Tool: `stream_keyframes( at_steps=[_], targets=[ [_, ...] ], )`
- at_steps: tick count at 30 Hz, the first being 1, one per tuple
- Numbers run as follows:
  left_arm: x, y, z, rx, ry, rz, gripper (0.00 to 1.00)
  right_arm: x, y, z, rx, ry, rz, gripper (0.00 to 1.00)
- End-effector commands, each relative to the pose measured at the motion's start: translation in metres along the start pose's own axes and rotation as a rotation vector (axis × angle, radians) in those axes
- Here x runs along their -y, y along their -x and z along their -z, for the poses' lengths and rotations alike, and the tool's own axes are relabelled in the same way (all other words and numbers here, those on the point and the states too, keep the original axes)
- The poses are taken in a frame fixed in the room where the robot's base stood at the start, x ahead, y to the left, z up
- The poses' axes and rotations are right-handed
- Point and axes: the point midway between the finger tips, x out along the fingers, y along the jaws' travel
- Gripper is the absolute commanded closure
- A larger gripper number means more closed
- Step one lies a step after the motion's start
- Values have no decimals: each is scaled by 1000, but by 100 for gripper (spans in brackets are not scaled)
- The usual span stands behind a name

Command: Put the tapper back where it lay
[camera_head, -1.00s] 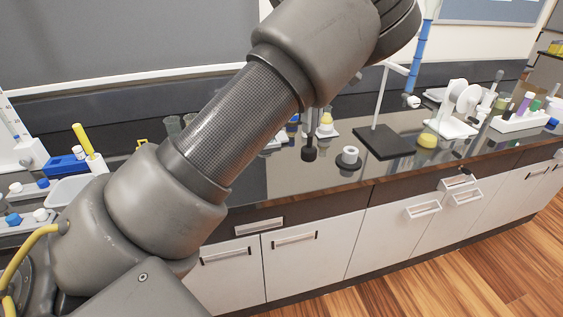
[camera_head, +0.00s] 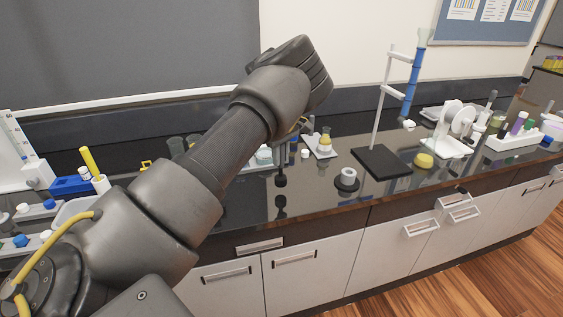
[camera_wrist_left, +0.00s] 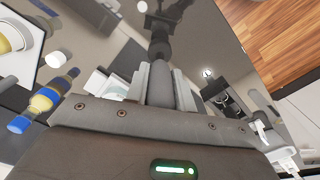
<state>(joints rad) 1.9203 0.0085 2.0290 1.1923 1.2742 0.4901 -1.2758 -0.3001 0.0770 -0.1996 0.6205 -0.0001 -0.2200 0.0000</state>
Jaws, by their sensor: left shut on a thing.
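The tapper (camera_head: 280,180) is a dark tool with a thin shaft and a thick, short black head. In the head view it hangs upright, head down, over the glossy bench top. Its reflection shows below it with a gap, so it looks clear of the surface. In the left wrist view my left gripper (camera_wrist_left: 165,85) is shut on the grey tapper shaft (camera_wrist_left: 160,48), which points away from the fingers. My left forearm hides most of the gripper in the head view. My right gripper is in neither view.
A black stand base (camera_head: 381,163) with a tall rod is farther right. The bench front between tapper and ring is clear.

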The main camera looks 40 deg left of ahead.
Motion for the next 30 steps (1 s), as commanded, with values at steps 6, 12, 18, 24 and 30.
stream_keyframes(
  at_steps=[6,12,18,24,30],
  targets=[
    [1,-25,-2,2,-1,3,100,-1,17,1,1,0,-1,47],
    [0,-28,-2,2,-2,1,100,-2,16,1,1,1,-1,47],
    [0,-32,-2,1,-1,2,100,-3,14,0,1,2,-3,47],
    [0,-32,-2,2,-1,1,54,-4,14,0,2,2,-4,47],
    [0,-32,-2,2,-1,1,54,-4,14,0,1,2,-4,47]
  ],
)
